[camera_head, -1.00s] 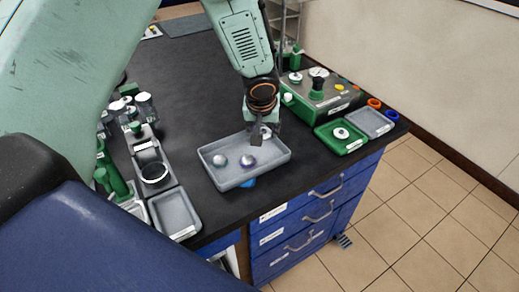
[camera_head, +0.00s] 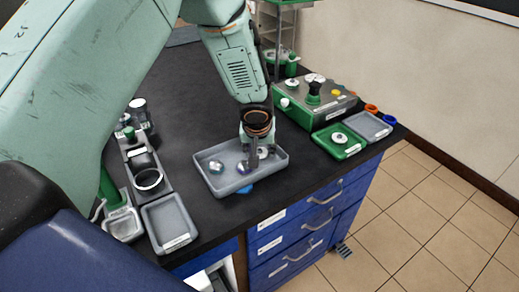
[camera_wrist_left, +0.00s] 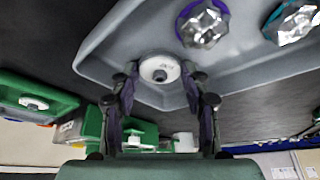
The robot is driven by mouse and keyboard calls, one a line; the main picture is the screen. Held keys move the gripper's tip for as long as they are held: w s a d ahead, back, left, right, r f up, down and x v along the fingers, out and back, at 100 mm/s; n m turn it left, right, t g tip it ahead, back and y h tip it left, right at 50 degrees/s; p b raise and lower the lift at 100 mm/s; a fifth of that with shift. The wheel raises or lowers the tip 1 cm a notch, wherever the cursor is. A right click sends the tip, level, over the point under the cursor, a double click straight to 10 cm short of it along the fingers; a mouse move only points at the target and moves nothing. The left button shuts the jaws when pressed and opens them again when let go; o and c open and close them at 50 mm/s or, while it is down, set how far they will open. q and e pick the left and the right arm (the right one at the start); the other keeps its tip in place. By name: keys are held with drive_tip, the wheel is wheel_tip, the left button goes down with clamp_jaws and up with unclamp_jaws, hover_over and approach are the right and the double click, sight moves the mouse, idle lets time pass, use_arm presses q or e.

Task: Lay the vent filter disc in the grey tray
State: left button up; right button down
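The vent filter disc (camera_head: 263,152) is a small white disc, inside the outline of the large grey tray (camera_head: 208,182). My left gripper (camera_head: 250,164) is over this tray. In the left wrist view the disc (camera_wrist_left: 160,69) lies between the fingertips (camera_wrist_left: 160,76), its edges close against them, and the gripper looks shut on it. I cannot tell whether the disc touches the tray floor. The tray (camera_wrist_left: 110,45) also holds a silvery knob with a purple ring (camera_wrist_left: 203,25) and one with a teal ring (camera_wrist_left: 292,22). My right gripper is out of view.
A green tray with another white disc (camera_head: 340,138) and a small grey tray (camera_head: 368,124) stand at the right, before a green-grey device (camera_head: 313,100). Another grey tray (camera_head: 168,224) stands front left. The black bench (camera_head: 195,110) is clear behind the large tray.

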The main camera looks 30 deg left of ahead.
use_arm(q)
drive_tip(key=shift+o, duration=0.5)
drive_tip(key=shift+w+d, duration=0.1)
drive_tip(key=shift+w, duration=0.05)
drive_tip(key=shift+r+p, duration=0.3)
drive_tip(key=shift+p, duration=0.05)
drive_tip(key=p+v, duration=0.2)
drive_tip(key=v, duration=1)
drive_tip(key=shift+p, duration=0.3)
drive_tip(key=shift+f, duration=0.2)
